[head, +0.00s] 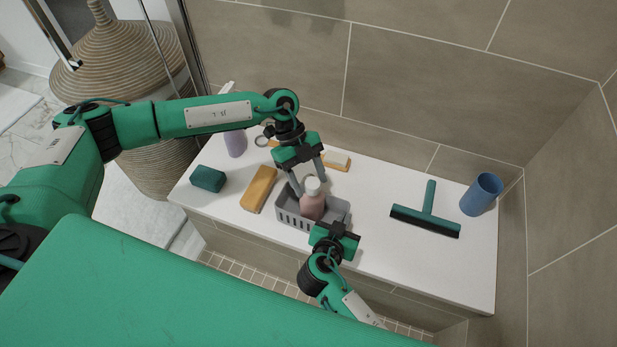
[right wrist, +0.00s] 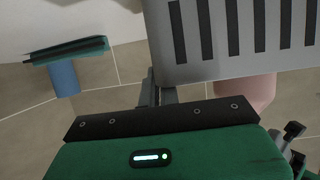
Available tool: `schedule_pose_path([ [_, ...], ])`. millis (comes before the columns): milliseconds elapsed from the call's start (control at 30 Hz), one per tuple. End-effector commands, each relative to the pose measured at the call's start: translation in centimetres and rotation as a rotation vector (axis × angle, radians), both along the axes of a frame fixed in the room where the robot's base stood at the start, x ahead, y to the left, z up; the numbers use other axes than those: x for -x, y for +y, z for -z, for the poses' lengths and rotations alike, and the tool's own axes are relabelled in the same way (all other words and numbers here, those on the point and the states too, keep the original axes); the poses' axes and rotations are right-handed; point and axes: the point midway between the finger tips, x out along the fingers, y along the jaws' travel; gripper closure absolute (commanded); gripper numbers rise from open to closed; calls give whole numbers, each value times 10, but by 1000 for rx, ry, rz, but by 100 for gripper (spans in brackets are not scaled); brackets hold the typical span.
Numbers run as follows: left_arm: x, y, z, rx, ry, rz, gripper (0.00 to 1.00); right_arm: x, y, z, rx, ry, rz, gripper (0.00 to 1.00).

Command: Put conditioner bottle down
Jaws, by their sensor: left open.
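The conditioner bottle (head: 312,206), pink with a white cap, stands upright inside the grey slotted basket (head: 290,220) on the white ledge. Its lower part is hidden by the basket wall. My left gripper (head: 307,180) is open, its fingers pointing down at the bottle's cap and upper part. My right gripper (head: 343,222) is at the basket's front right corner. In the right wrist view its fingers (right wrist: 162,92) are close together on the end wall of the basket (right wrist: 210,68), partly hidden by it. A pink part of the bottle (right wrist: 252,92) shows past the rim.
On the ledge (head: 420,270) are a green sponge (head: 208,178), an orange bar (head: 259,189), a lilac spray bottle (head: 235,142), a soap dish (head: 337,161), a squeegee (head: 426,218) and a blue cup (head: 481,195). The ledge is bare between basket and squeegee.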

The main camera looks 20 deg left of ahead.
Motion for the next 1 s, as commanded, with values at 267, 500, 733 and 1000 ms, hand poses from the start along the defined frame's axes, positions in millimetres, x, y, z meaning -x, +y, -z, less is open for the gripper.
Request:
schedule_pose_path([
  [267, -14, 18, -33, 0, -3, -3, 44, 0, 0, -1, 0, -1, 0, 100],
  [500, -30, 42, -75, -1, -2, -1, 44, 0, 0, -1, -1, -1, 0, 100],
  [733, -39, 54, -97, 0, -1, 1, 44, 0, 0, -1, -1, -1, 0, 100],
  [1000, -40, 56, -101, 0, 0, 1, 44, 0, 0, -1, -1, -1, 0, 100],
])
